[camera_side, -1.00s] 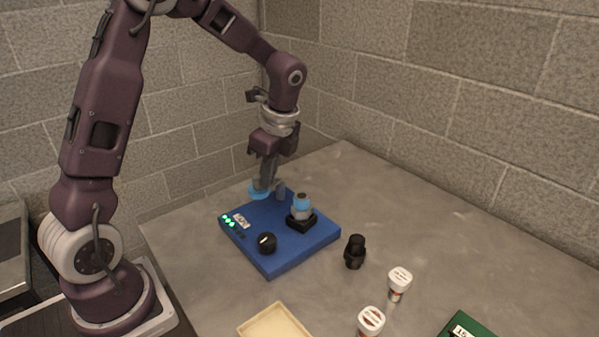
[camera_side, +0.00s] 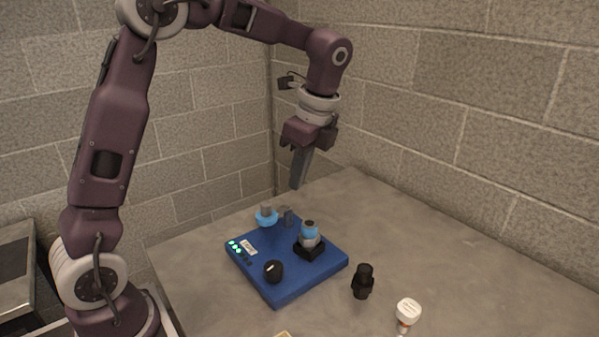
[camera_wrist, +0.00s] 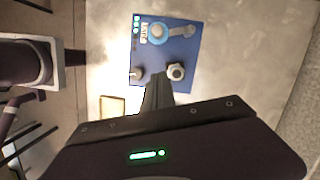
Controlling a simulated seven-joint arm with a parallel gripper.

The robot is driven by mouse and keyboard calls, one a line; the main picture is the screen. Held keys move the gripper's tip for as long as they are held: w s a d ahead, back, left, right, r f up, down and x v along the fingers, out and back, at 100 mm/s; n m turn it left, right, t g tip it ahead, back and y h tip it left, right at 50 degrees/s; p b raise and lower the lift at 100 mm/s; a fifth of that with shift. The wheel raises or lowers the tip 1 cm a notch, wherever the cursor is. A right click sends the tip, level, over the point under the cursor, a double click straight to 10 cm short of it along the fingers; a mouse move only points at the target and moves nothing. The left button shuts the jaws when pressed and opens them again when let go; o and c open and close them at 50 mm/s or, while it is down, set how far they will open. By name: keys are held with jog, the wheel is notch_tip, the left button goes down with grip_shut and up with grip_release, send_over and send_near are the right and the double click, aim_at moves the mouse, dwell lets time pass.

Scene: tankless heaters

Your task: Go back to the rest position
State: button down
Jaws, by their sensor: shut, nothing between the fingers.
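My gripper (camera_side: 299,183) is shut and empty. In the side view it hangs in the air above the back of the blue board, clear of everything on it. Its fingers also show in the wrist view (camera_wrist: 158,92), pointing toward the board.
A black fitting (camera_side: 363,281) and a white-capped bottle (camera_side: 407,312) stand on the table right of the board. A pale tray (camera_wrist: 112,106) shows in the wrist view. Block walls rise behind the table. The table's right side is largely clear.

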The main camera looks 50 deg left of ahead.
jog(key=shift+d+r, duration=0.1)
jog(key=shift+r, duration=0.35)
jog(key=s+d+r+n+t+h, duration=0.1)
jog(key=s+d+n+t, duration=0.2)
jog(key=s+n, duration=0.4)
jog(key=s+d+r+n+t+h, duration=0.1)
jog(key=s+d+n+t, duration=0.2)
jog(key=s+n, duration=0.4)
jog(key=s, duration=0.8)
jog(key=shift+t+h, duration=0.3)
